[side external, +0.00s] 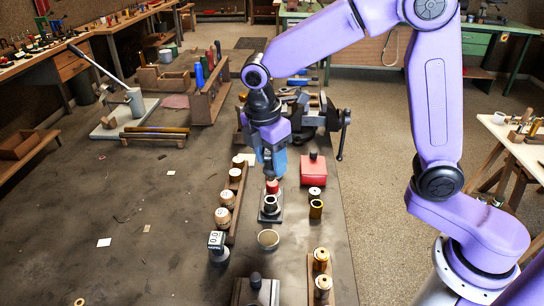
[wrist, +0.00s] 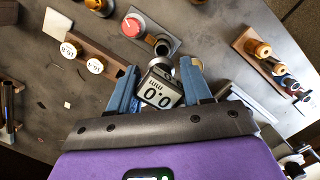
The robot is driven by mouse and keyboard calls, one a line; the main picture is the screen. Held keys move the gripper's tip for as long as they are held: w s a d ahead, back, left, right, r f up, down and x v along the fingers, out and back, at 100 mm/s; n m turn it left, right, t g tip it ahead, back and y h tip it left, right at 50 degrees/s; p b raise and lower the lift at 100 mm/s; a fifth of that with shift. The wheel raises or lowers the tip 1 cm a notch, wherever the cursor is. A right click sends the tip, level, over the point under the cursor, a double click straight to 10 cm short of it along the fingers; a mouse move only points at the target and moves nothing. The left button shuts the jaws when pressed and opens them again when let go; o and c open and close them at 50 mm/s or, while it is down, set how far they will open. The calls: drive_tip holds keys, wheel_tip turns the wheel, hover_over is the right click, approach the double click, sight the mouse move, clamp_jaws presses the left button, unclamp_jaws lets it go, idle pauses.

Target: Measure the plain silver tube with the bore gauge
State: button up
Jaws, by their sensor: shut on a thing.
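My gripper (wrist: 170,80) has blue fingers shut on the bore gauge (wrist: 158,90), a dark block whose display reads 0.0 mm, upside down in the wrist view. In the side view my gripper (side external: 270,172) points down over the middle of the bench; the gauge cannot be made out there. A short, pale-rimmed tube with a dark mouth (side external: 270,203) stands on a dark plate beside a red knob (side external: 272,187). It also shows ahead of the gauge in the wrist view (wrist: 162,46). I cannot tell whether this is the plain silver tube, or whether the gauge touches anything.
A wooden rack with labelled round pieces (side external: 228,199) lies left of the plate. A red box (side external: 313,169) and brass pieces (side external: 316,209) are on the right.

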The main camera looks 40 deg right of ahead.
sight(269, 180)
drive_tip(key=shift+f, duration=0.1)
drive_tip(key=shift+f, duration=2.3)
drive_tip(key=shift+f, duration=1.85)
drive_tip(key=o, duration=1.6)
drive_tip(key=shift+r, duration=3.5)
drive_tip(key=shift+s, duration=0.1)
